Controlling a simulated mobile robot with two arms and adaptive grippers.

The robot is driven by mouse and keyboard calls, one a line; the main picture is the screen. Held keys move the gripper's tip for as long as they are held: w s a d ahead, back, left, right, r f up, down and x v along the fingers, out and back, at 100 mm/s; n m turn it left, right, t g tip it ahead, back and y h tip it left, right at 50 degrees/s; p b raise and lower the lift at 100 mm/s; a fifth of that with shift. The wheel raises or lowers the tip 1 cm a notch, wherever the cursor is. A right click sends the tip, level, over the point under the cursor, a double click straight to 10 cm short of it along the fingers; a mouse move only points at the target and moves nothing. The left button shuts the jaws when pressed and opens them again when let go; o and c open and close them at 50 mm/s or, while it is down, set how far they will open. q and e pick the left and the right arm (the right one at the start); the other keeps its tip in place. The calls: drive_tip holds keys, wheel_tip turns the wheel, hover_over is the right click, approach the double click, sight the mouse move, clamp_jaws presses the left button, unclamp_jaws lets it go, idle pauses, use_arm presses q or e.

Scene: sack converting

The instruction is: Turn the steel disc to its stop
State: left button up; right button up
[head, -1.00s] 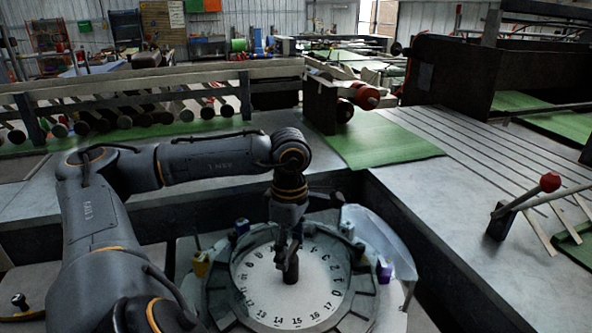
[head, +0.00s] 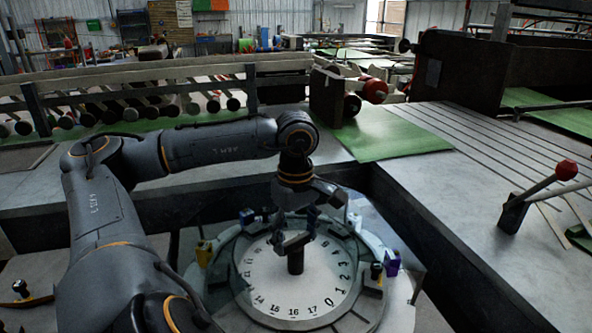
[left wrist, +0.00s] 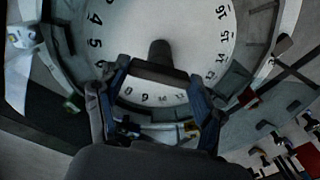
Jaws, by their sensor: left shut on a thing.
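The steel disc (head: 265,280) is a pale round dial with numbers around its rim, lying flat in a ring-shaped fixture. A dark post (head: 296,264) stands at its middle. My left gripper (head: 292,243) points down over the disc and is shut on the dark handle at the top of the post. The left wrist view shows the fingers (left wrist: 158,92) on either side of the handle, with the disc (left wrist: 185,30) behind. The gripper hides part of the far numbers. My right gripper is not in view.
Blocks stand around the fixture, among them a purple one (head: 392,263) and a yellow one (head: 204,254). A clear curved guard lies around it. A lever with a red knob (head: 566,169) stands at right. A green sheet (head: 390,139) lies on the bench behind.

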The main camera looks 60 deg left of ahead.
use_arm(q)
drive_tip(key=shift+m+b, duration=0.6)
drive_tip(key=shift+m, duration=1.6)
drive_tip(key=o, duration=1.7)
